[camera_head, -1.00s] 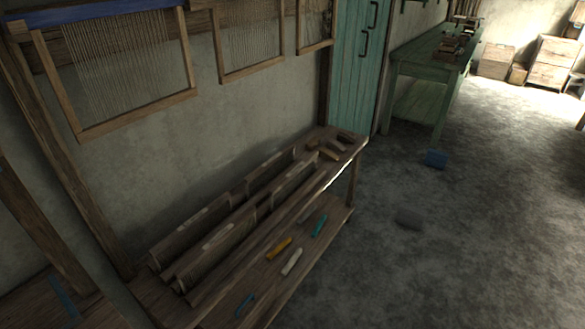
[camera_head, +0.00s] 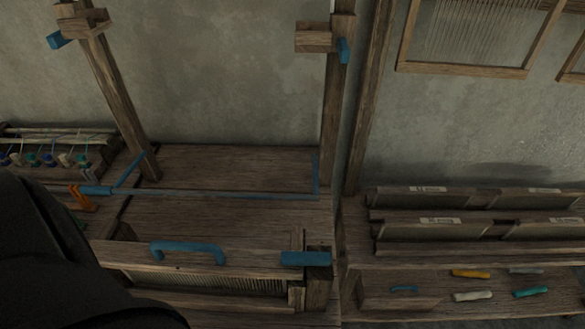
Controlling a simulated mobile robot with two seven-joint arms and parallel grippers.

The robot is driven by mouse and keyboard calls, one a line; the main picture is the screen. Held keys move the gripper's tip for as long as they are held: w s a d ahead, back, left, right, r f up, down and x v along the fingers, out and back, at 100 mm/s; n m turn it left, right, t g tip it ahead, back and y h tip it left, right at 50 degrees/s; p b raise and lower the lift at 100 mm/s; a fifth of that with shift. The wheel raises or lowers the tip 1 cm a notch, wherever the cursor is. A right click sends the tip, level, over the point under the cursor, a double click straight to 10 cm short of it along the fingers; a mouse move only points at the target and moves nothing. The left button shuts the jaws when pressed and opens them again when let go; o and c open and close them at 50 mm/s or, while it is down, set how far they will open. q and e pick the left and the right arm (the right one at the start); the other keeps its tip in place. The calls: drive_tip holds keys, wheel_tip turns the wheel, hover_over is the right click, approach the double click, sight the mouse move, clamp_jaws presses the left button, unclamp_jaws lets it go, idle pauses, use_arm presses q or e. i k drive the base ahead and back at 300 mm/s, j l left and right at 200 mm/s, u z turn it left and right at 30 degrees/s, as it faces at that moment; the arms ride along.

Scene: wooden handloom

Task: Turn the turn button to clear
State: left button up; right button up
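A handloom of dark wood fills the left and middle of the view. A short blue bar (camera_head: 306,259), which looks like the turn button, lies level across the top of a short post (camera_head: 319,289) at the loom's front right. Its left end reaches past the post toward the slatted reed frame (camera_head: 220,283). A curved blue handle (camera_head: 187,248) sits on the board to its left. Neither gripper is in view. A large dark shape at the lower left, probably part of my arm, hides the loom's front left corner.
A blue rod frame (camera_head: 230,195) spans the loom, with an orange piece (camera_head: 82,197) at its left end. Two uprights carry blue pegs (camera_head: 343,50). A bench (camera_head: 350,240) with long boxes and coloured pieces stands at right. Bobbins (camera_head: 48,160) stand at far left.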

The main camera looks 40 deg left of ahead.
sight(287, 258)
drive_tip(key=u, duration=1)
